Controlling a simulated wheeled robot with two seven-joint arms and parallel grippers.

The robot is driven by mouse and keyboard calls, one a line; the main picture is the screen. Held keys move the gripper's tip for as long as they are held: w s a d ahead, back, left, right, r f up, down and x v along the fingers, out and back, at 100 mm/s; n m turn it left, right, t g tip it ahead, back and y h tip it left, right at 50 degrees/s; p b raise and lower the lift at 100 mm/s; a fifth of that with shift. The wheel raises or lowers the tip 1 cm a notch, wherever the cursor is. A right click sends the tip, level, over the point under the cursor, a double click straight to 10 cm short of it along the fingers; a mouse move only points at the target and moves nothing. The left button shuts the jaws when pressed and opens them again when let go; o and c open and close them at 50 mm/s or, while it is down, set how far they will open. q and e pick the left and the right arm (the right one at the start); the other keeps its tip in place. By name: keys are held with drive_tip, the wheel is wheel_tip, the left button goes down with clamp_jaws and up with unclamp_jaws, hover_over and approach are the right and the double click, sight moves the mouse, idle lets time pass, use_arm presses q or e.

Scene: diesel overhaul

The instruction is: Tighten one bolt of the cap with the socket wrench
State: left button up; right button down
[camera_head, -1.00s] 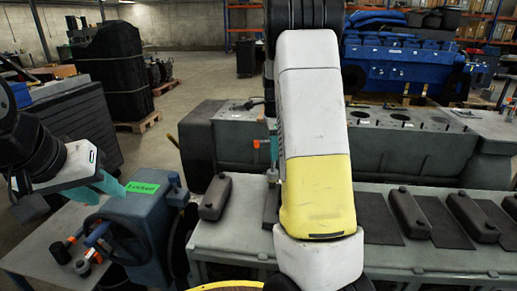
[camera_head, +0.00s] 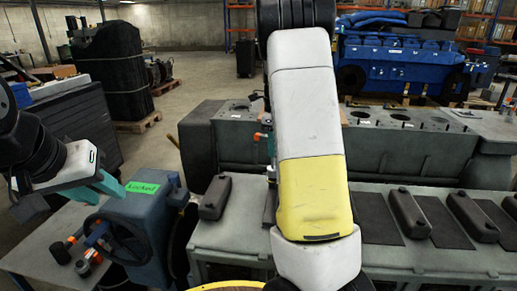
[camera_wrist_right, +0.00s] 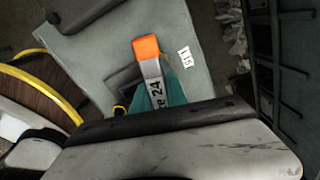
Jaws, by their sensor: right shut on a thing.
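My right gripper (camera_wrist_right: 160,97) is shut on a socket wrench (camera_wrist_right: 152,68) with an orange end and a grey shaft marked "24". In the head view my right forearm covers most of that gripper; a bit of orange (camera_head: 259,137) and teal shows at its left edge. The wrench's socket end is not clear. Dark caps (camera_head: 409,213) lie in a row on the bench; another cap (camera_head: 214,198) is left of my right arm. I cannot tell whether the wrench meets a bolt. My left gripper (camera_head: 112,190) is open and empty beside the green "Locked" label.
The blue-grey box with the "Locked" label (camera_head: 142,187) and a handwheel stands at the left. Orange-ended tools (camera_head: 84,262) lie on the left table. A long grey engine block (camera_head: 385,155) stands behind the bench (camera_head: 440,261). Dark mats lie between the caps.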

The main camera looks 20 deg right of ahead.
drive_tip(key=n, duration=0.4)
drive_tip(key=shift+r, duration=0.1)
drive_tip(key=n, duration=2.9)
